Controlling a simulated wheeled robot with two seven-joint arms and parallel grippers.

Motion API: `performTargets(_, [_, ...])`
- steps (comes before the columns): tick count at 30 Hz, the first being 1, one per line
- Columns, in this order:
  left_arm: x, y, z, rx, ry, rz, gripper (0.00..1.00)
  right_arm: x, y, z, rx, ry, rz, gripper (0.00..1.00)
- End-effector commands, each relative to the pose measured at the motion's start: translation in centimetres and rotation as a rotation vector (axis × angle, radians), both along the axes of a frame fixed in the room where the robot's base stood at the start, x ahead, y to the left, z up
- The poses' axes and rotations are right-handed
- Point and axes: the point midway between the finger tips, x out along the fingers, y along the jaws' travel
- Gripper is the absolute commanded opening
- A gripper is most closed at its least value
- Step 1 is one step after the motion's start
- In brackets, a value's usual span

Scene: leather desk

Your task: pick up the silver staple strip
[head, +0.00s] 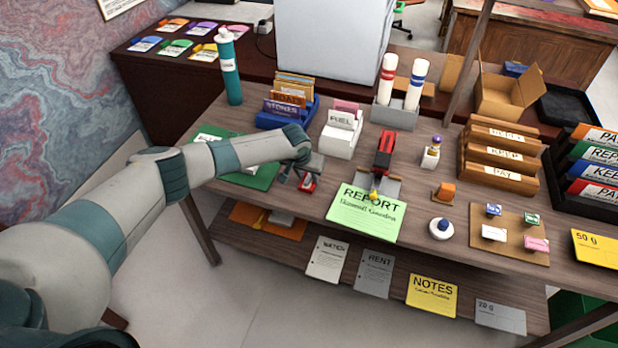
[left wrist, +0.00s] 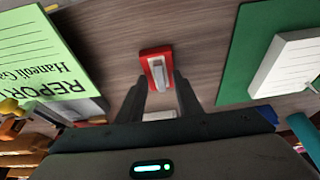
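The silver staple strip (left wrist: 158,73) lies on a small red holder (left wrist: 152,53) in the left wrist view. In the head view, the red holder (head: 308,184) is partly hidden by my left gripper (head: 297,177) near the table's front edge. My left gripper (left wrist: 160,98) is open, with its two dark fingers apart and pointing towards the holder. The strip shows between and just beyond the fingertips, and I see no grip on it. My right gripper is in neither view.
A green sheet (head: 367,211) marked REPORT lies right of the holder, with a red stapler (head: 384,154) behind it. A green folder (head: 253,178) with a white pad lies left. A white FUEL box (head: 341,141) stands behind.

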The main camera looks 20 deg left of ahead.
Motion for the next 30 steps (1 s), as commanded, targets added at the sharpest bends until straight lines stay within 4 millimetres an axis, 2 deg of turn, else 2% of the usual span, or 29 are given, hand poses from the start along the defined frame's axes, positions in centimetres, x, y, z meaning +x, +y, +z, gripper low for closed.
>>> performTargets(13, [0.00,0.04,-0.04,0.001,0.000,0.000,0.32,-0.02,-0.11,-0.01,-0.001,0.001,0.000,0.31])
performTargets(14, [0.00,0.04,-0.04,0.001,0.000,0.000,0.30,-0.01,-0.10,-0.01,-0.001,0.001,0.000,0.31])
performTargets(15, [0.00,0.04,-0.04,0.001,0.000,0.000,0.20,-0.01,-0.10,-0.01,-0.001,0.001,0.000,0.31])
performTargets(18, [0.00,0.04,-0.04,0.001,0.000,0.000,0.00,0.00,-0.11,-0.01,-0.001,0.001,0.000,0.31])
performTargets(30, [0.01,0.04,0.11,0.001,0.000,0.000,0.00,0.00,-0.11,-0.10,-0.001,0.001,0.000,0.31])
